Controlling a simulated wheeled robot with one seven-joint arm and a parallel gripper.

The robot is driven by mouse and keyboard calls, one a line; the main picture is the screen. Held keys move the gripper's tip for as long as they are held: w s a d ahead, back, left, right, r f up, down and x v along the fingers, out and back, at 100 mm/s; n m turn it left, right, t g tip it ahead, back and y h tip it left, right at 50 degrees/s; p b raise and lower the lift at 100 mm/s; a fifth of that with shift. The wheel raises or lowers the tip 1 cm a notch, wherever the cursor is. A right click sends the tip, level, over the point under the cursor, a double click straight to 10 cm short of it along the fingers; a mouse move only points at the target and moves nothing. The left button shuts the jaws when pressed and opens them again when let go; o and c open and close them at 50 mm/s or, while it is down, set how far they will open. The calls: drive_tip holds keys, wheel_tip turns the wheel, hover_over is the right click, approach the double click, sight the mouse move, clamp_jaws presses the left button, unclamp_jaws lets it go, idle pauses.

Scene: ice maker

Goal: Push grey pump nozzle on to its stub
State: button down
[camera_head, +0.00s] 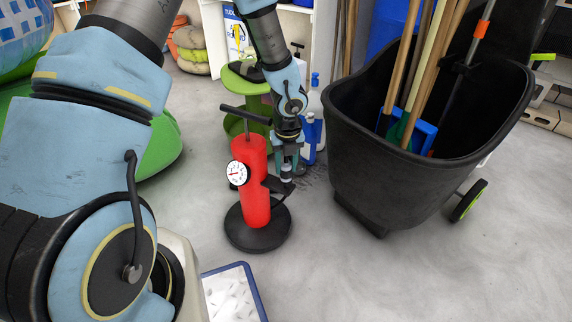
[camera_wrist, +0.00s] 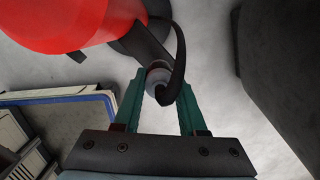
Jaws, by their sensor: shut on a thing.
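A red pump (camera_head: 252,180) with a black T-handle, a white dial and a round black base (camera_head: 258,232) stands upright on the floor in the head view. Its red body (camera_wrist: 70,22) fills the upper left of the wrist view. My gripper (camera_wrist: 160,88) is at the pump's right side, shut on the grey pump nozzle (camera_wrist: 158,76). The nozzle is between the green fingers, with a black hose (camera_wrist: 178,62) curving over it. In the head view the nozzle (camera_head: 286,172) shows small below my gripper. I cannot make out the stub or whether the nozzle touches it.
A large black cart (camera_head: 360,150) with several wooden-handled tools stands to the right. A green stool (camera_head: 240,85) and a white-and-blue bottle (camera_head: 311,135) are behind the pump. A blue-rimmed tray (camera_head: 259,290) lies in front. The floor at the lower right is clear.

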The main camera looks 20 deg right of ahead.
sight(286, 174)
drive_tip(key=shift+f+b, duration=0.95)
drive_tip(key=shift+f, duration=0.8)
drive_tip(key=shift+c, duration=1.9)
unclamp_jaws()
drive_tip(key=r+p, duration=0.1)
drive_tip(key=r, duration=0.2)
drive_tip(key=s+r+p, duration=0.1)
drive_tip(key=r+p, duration=0.1)
drive_tip(key=r, duration=0.2)
drive_tip(key=r+p, duration=0.2)
drive_tip(key=r, duration=0.1)
drive_tip(key=shift+s+a+r, duration=0.1)
drive_tip(key=shift+s+r, duration=0.05)
drive_tip(key=shift+r, duration=0.25)
